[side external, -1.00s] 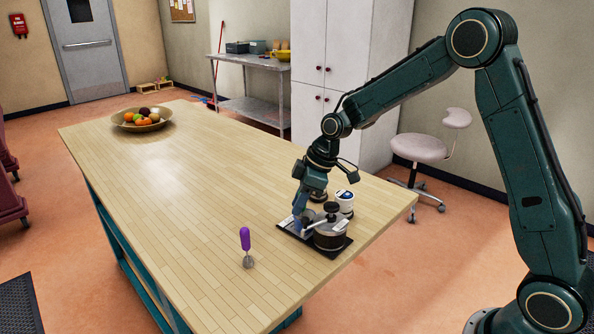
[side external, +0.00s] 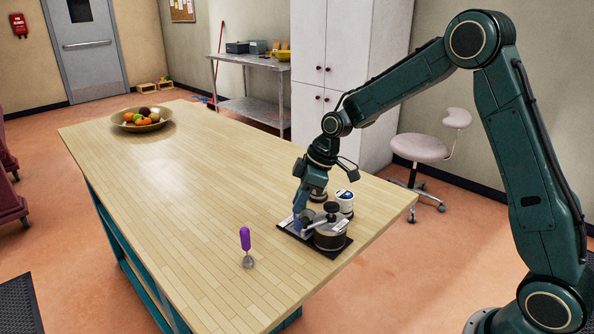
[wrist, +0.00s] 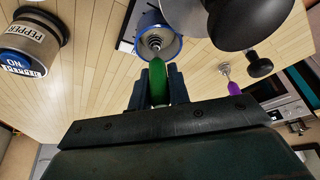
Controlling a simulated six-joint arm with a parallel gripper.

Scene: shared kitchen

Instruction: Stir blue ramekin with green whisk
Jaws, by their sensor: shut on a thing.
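In the wrist view my gripper (wrist: 158,84) is shut on the green whisk (wrist: 157,80) by its handle. The whisk's wire end points into the blue ramekin (wrist: 177,46), with its tip inside the rim; whether it touches the bottom cannot be told. In the side view my gripper (side external: 302,212) is low over the dark mat, and the ramekin (side external: 299,225) is partly hidden below it. The whisk is hard to make out there.
A lidded pot (side external: 330,235) stands close right of the ramekin on the dark mat (side external: 330,253). A pepper tin (wrist: 30,38) and a white container (side external: 345,203) are near. A purple-handled whisk (side external: 245,243) is to the left. A fruit bowl (side external: 142,126) is far off; the tabletop between is clear.

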